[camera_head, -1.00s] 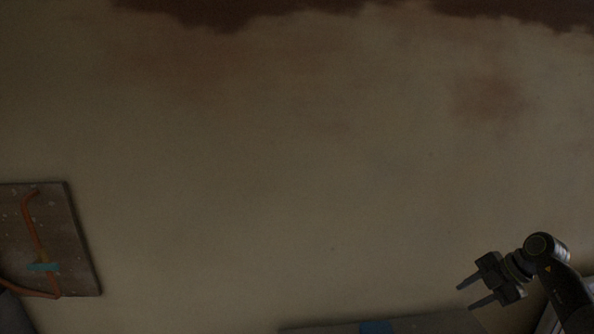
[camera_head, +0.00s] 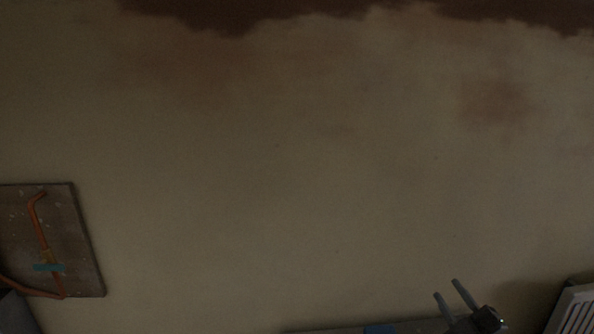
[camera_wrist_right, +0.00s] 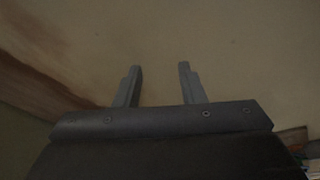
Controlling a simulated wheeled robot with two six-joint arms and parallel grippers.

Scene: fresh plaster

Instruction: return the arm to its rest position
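My right gripper (camera_head: 449,288) is at the bottom right of the head view, with its two fingers pointing up and slightly left. The fingers are apart with nothing between them. In the right wrist view the same gripper (camera_wrist_right: 157,78) shows two spread fingers and an empty gap, with the pale plastered wall (camera_wrist_right: 240,40) beyond. Most of the right arm is below the head view's edge. My left gripper is not in view.
A speckled board (camera_head: 85,240) with an orange pipe (camera_head: 40,228) and a teal piece (camera_head: 48,267) is at lower left. A white slatted radiator-like panel (camera_head: 574,312) is at lower right. A ledge with a blue item (camera_head: 380,329) runs along the bottom. The wall's middle is clear.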

